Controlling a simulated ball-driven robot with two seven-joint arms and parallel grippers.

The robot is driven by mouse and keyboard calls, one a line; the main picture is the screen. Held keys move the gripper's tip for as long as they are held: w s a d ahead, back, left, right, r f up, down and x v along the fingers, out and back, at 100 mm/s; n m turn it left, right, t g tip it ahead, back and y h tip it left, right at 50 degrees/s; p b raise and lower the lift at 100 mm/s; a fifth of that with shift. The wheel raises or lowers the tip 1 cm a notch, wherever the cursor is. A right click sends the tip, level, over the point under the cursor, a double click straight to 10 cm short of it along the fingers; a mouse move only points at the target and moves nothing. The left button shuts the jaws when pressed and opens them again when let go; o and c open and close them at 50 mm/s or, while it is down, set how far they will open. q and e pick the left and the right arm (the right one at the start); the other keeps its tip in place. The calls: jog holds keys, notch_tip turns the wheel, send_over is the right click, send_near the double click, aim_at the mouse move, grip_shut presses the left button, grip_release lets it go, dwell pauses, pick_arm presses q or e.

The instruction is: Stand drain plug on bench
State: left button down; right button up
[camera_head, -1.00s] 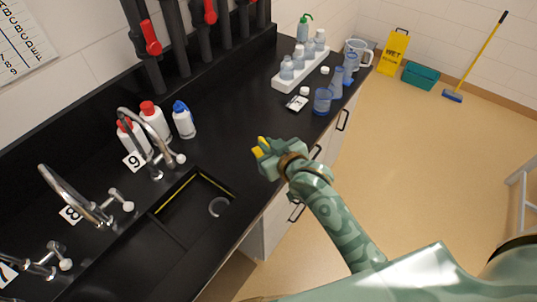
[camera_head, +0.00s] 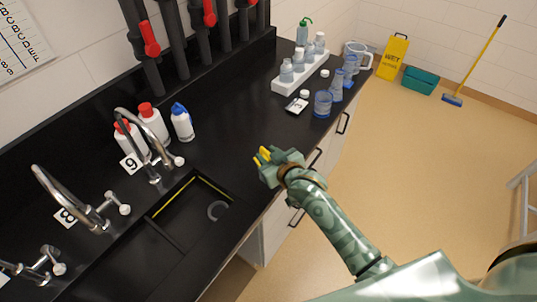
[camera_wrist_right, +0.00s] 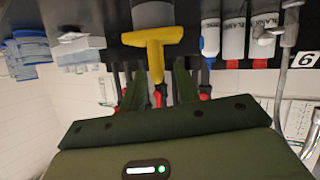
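The drain plug has a yellow T-shaped handle (camera_wrist_right: 155,48) and a grey round body (camera_wrist_right: 152,14), which is cut off at the top of the right wrist view. Its yellow handle also shows at the gripper's tip in the head view (camera_head: 265,153). My left gripper is out of view.
The sink (camera_head: 165,232) with a grey ring-shaped drain (camera_head: 217,210) lies left of the gripper. Bottles (camera_head: 182,122) and taps (camera_head: 150,150) stand behind it. A white bottle rack (camera_head: 300,75) and blue glassware (camera_head: 323,103) stand farther along. Bare bench lies between.

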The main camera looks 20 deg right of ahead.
jog(key=shift+s+r, duration=0.1)
jog(key=shift+r, duration=0.1)
jog(key=p+v, duration=0.2)
jog(key=v, duration=1)
jog(key=shift+f, duration=0.2)
jog(key=s+d+f+g+h, duration=0.15)
jog(key=s+f, duration=0.35)
jog(key=f, duration=0.5)
jog(key=s+d+f+g, duration=0.1)
jog(key=s+f+g, duration=0.3)
jog(key=f, duration=0.5)
jog(key=s+d+f+g+h, duration=0.1)
jog(key=s+d+f, duration=0.1)
jog(key=s+f, duration=0.6)
jog(key=s+d+f+g, duration=0.1)
jog(key=s+f+g, duration=0.1)
jog(key=s+f, duration=0.4)
jog(key=s+d+f+g, duration=0.2)
jog(key=s+f, duration=0.4)
jog(key=s, duration=0.8)
jog(key=shift+d+g, duration=0.15)
jog(key=shift+g, duration=0.6)
